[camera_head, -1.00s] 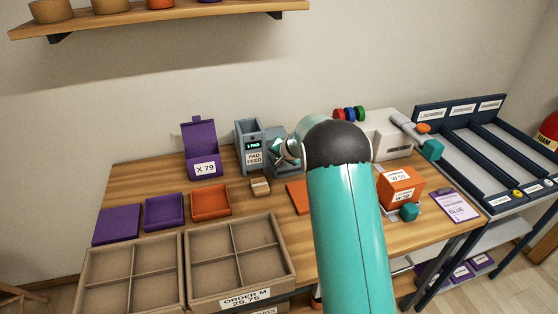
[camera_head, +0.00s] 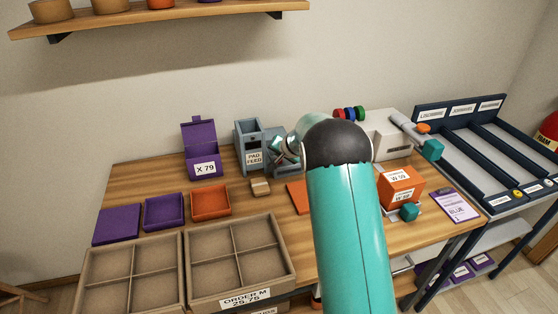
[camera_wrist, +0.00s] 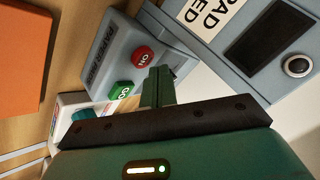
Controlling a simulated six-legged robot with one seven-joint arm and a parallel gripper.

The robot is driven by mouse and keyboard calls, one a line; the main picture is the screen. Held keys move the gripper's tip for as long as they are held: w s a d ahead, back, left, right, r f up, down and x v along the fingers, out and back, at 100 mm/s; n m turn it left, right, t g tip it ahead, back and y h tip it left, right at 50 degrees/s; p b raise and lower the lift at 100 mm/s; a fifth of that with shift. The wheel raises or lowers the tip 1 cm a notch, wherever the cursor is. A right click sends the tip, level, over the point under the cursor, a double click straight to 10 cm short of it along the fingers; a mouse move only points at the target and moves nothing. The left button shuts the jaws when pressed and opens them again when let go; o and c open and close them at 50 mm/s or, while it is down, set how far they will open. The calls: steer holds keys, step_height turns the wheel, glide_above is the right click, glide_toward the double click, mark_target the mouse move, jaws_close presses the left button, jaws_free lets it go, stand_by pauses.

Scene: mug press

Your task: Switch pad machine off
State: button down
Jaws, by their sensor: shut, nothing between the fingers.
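The grey-blue pad machine (camera_head: 243,132) stands at the back of the bench, labelled PAD FEED. In the wrist view its screen (camera_wrist: 272,40) is dark, with a round silver-rimmed button (camera_wrist: 298,66) beside it. In the head view my gripper (camera_head: 278,146) is at the machine's right side, partly hidden by my arm.
A purple open-lidded box (camera_head: 201,140) stands left of the machine, and a small wooden block (camera_head: 260,187) lies in front. Divided trays (camera_head: 240,296) fill the front left.

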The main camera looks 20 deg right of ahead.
mark_target(280, 162)
steer(key=shift+r, duration=0.25)
steer(key=shift+r, duration=3)
